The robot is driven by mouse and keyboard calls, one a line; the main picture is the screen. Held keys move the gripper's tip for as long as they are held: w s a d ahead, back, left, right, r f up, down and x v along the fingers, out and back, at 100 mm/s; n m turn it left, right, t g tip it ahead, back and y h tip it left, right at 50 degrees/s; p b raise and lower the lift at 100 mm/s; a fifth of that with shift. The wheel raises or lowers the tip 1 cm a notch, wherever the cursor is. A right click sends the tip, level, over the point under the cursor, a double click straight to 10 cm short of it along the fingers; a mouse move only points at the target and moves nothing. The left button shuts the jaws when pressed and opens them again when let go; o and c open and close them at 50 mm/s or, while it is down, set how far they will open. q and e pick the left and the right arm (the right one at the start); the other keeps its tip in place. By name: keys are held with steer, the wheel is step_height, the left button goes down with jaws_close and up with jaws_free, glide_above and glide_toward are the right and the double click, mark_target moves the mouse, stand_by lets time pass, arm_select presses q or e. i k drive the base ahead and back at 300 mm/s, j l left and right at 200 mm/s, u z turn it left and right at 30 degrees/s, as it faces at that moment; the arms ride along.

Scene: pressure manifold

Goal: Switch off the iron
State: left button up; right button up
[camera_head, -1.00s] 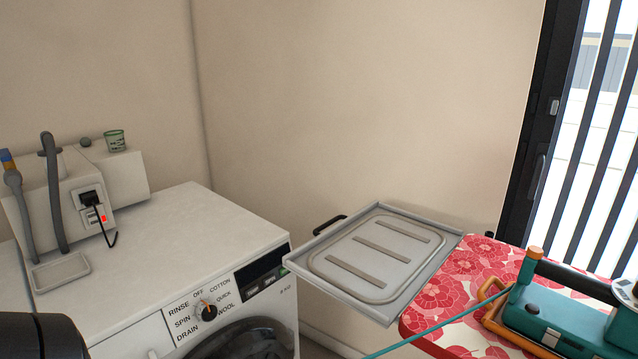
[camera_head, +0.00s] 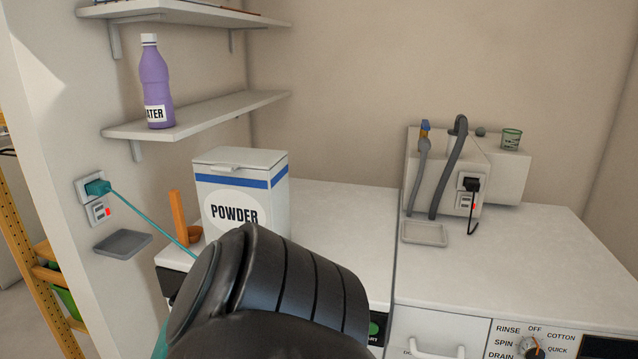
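The iron is out of view. A teal plug (camera_head: 97,187) sits in the upper wall socket at the left, and a teal cord (camera_head: 150,222) runs from it down right, behind my black arm. A black plug (camera_head: 471,184) sits in another socket on the white box at the right, above a second switch panel (camera_head: 465,201) that also shows red. My arm fills the bottom middle, apart from the switches in the picture; neither gripper shows.
A small grey tray (camera_head: 122,243) juts from the wall below the left switch. A powder box (camera_head: 240,170) stands on the white worktop, with an orange upright piece (camera_head: 180,213) beside it. A purple water bottle (camera_head: 155,85) stands on a shelf (camera_head: 215,112). Yellow shelving (camera_head: 25,240) is at far left.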

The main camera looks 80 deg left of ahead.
mark_target(98, 213)
steer(key=u, duration=3.8)
